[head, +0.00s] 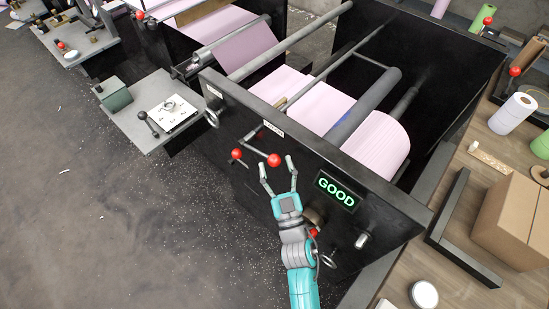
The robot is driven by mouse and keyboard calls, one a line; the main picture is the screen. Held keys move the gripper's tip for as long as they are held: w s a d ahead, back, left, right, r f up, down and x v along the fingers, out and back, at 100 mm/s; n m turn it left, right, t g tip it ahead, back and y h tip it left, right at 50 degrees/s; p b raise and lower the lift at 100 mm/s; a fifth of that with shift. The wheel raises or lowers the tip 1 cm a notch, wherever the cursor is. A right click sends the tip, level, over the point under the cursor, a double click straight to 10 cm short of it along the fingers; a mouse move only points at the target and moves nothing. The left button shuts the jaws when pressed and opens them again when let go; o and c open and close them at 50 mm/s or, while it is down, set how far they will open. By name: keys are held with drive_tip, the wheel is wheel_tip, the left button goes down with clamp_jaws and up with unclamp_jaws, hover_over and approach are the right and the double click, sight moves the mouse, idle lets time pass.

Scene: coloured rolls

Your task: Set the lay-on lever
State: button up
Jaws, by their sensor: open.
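Two red-knobbed levers show on the dark side panel (228,108) of the machine in the head view. One red knob (274,160) is at the end of a thin grey arm, just beyond and between the fingertips of my gripper (279,170). The other red knob (237,154) is a little to the left. My gripper is open and empty, its fingers pointing at the panel. I cannot tell whether a finger touches the nearer knob. The small labels above the levers are too small to read, so I cannot tell which is the lay-on lever.
A green "GOOD" display (338,190) is on the panel, right of my gripper. Another red knob (313,232) is beside my wrist. Pink web (315,105) runs over rollers above. A wooden bench (460,215) with a cardboard box (513,220) is at right.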

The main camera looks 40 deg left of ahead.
drive_tip(key=shift+x, duration=1.1)
clamp_jaws()
